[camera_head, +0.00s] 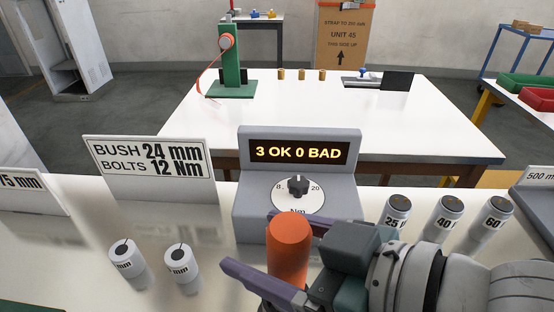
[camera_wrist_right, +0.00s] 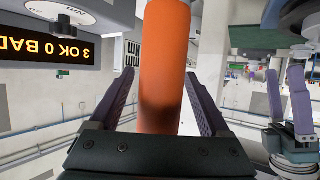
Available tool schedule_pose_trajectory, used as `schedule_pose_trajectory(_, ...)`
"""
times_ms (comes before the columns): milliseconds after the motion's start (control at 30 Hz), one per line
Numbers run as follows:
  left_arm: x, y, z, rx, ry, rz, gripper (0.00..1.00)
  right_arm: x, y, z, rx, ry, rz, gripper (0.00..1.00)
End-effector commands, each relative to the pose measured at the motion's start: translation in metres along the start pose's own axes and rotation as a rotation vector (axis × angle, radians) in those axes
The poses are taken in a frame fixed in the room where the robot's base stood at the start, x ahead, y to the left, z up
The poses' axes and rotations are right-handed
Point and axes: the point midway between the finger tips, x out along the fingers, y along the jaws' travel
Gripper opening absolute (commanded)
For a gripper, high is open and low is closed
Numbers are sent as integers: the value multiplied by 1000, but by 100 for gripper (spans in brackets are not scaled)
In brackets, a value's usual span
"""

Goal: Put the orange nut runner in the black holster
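The orange nut runner (camera_head: 289,243) shows as an upright orange cylinder at the front centre of the head view; it also shows in the right wrist view (camera_wrist_right: 165,70). My right gripper (camera_head: 245,238) has its purple fingers on either side of it. The fingers are spread wider than the cylinder, with gaps visible in the wrist view, so it is open around the runner. The runner's lower end is hidden behind the near finger. My left gripper (camera_wrist_right: 288,95) shows at the right of the wrist view, fingers apart and empty. I cannot make out a black holster for certain.
A grey display unit (camera_head: 340,205) reading "3 OK 0 BAD" stands just behind the runner. White labelled cylinders (camera_head: 445,215) stand to the right, two more (camera_head: 182,268) to the left. A sign (camera_head: 150,170) stands at the left. A second white table (camera_head: 310,115) lies beyond.

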Motion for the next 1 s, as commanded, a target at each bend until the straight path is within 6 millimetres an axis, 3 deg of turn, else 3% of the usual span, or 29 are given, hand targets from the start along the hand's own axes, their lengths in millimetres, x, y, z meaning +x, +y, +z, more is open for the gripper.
schedule_pose_trajectory(333, -4, -2, -1, 6, -1, -5, 86, -8, 0, -3, 1, -2, 0, 80)
schedule_pose_trajectory(733, -12, -2, -4, 5, 0, -4, 86, -90, 0, -2, 0, -5, 0, 80)
schedule_pose_trajectory(1000, -12, 0, -4, 0, 0, 0, 86, -119, 0, -3, 1, -1, 0, 80)
